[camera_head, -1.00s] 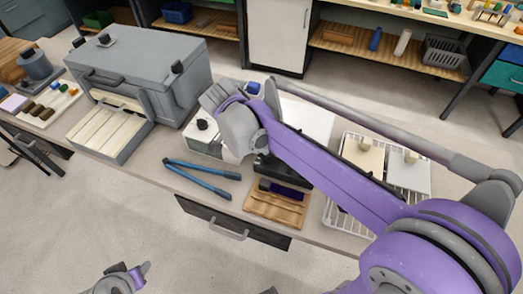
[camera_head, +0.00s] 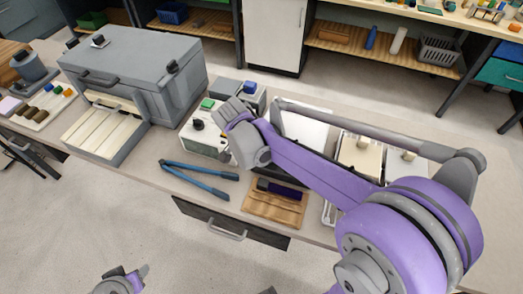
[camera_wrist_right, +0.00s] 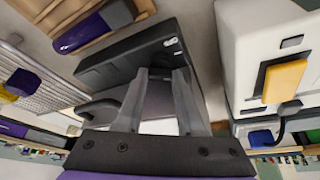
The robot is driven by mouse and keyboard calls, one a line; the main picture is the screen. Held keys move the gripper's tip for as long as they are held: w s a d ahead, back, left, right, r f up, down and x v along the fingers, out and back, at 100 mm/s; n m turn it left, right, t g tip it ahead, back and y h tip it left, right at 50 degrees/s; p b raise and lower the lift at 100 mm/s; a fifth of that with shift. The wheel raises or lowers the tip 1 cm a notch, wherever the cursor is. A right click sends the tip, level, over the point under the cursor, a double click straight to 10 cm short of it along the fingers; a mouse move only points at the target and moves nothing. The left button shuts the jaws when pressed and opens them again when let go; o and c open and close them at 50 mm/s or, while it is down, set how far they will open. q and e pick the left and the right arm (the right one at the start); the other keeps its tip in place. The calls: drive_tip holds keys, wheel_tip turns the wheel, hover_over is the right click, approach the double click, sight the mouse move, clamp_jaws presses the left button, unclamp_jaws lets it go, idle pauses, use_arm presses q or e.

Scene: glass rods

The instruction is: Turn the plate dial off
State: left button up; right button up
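In the head view my right arm hides much of a dark unit with a white top (camera_head: 306,128). I cannot tell for sure which is the plate. My right gripper (camera_wrist_right: 160,75) is open and empty, its fingers apart in front of the black device. In the head view it is beside the white box. My left gripper (camera_head: 138,277) is at the bottom left, away from the bench, its opening unclear.
Blue-handled pliers (camera_head: 200,180) and a wooden tray (camera_head: 275,210) lie at the bench front. A grey oven-like box (camera_head: 135,75) stands left. A white rack (camera_head: 328,214) is right. A white device with an orange part (camera_wrist_right: 284,80) is right of my gripper in the wrist view.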

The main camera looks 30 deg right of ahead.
clamp_jaws()
drive_tip(key=shift+s+d+n+t+y, duration=0.15)
drive_tip(key=shift+n+t, duration=0.2)
drive_tip(key=shift+n, duration=0.6)
drive_tip(key=shift+a+n+t+y, duration=0.1)
drive_tip(key=shift+n+t, duration=0.2)
drive_tip(key=shift+n, duration=0.7)
drive_tip(key=shift+s+d+n+t+y, duration=0.15)
drive_tip(key=shift+n+t, duration=0.2)
drive_tip(key=shift+n, duration=0.6)
drive_tip(key=shift+a, duration=0.1)
drive_tip(key=o, duration=0.6)
unclamp_jaws()
drive_tip(key=shift+o, duration=0.2)
